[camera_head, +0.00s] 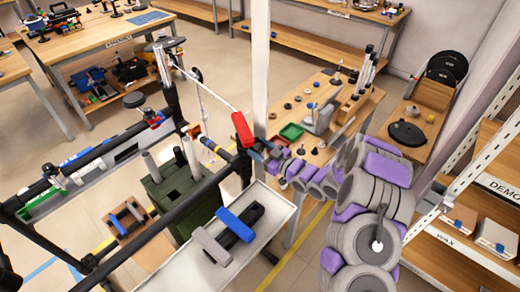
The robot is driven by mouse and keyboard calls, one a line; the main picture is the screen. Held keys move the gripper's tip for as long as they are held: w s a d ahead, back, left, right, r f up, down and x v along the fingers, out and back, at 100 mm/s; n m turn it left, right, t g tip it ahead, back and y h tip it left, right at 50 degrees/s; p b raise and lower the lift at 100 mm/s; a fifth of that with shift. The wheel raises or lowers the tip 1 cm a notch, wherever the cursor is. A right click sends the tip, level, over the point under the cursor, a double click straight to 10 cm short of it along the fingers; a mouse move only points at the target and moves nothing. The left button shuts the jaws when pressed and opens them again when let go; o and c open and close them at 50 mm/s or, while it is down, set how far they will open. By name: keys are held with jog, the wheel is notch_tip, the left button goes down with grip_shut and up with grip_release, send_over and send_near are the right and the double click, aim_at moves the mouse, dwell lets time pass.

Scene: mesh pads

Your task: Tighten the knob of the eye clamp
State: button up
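A bright red block-like part (242,130) sits at the upright of the black tube frame (150,222). A thin pale cord or rod runs from it up and left toward a dark post (168,85). I cannot make out for certain which part is the eye clamp or its knob; they are too small here. My arm reaches in from the lower right, and my gripper (262,151) is at its far end, just right of and below the red part. I cannot tell whether it touches the red part. The fingers are too small and overlapped to read.
A white tray (160,275) below the frame holds blue, grey and black bar-shaped pieces. A dark green box (170,200) stands inside the frame. A wooden workbench (345,128) with small parts is behind my arm. A white post (260,60) rises nearby. Shelving stands at right.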

jog(key=c, duration=0.8)
